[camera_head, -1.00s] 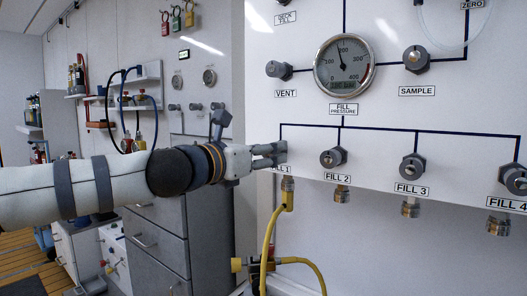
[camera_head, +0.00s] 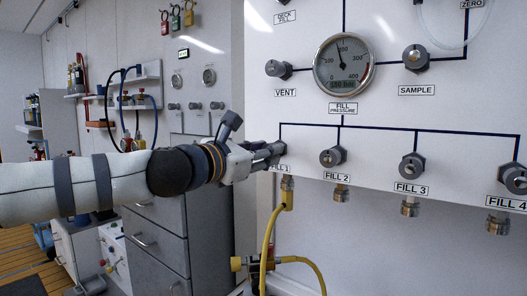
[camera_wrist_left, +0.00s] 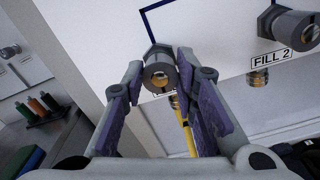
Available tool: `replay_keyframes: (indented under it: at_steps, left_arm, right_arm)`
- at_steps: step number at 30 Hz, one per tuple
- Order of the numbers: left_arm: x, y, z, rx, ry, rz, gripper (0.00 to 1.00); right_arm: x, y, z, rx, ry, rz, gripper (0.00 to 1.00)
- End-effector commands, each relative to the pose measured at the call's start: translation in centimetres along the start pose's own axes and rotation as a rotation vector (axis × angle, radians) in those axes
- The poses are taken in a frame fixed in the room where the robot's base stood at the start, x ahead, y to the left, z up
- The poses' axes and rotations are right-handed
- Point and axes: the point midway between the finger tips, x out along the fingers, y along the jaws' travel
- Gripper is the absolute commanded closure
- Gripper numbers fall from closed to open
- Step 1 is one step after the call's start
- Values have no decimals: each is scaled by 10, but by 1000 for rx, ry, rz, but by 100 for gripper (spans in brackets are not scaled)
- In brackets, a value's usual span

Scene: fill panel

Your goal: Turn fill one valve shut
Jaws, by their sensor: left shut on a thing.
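My left gripper (camera_head: 270,152) reaches the panel above the FILL 1 label (camera_head: 280,168) and is shut on the fill one valve knob. In the head view the fingers hide the knob. In the left wrist view the round grey knob (camera_wrist_left: 159,76), with a brass-coloured centre, sits between the two purple-padded fingers. A yellow hose (camera_head: 268,240) hangs from the fitting below it. The fill pressure gauge (camera_head: 343,62) is above and to the right, its needle pointing nearly straight up. My right gripper is not in view.
The FILL 2 knob (camera_head: 333,157), FILL 3 knob (camera_head: 412,166) and FILL 4 knob (camera_head: 514,178) run to the right along the panel. The vent knob (camera_head: 278,69) is above. Grey drawers (camera_head: 157,240) stand behind my left arm.

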Motion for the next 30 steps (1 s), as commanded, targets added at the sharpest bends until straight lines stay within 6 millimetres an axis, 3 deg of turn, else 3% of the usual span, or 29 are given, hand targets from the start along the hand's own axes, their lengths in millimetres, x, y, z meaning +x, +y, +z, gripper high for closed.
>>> replay_keyframes:
  at_steps: [30]
  left_arm:
    - [0, -2, -1, 966, 0, 1, 100]
  right_arm:
    - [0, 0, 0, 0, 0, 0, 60]
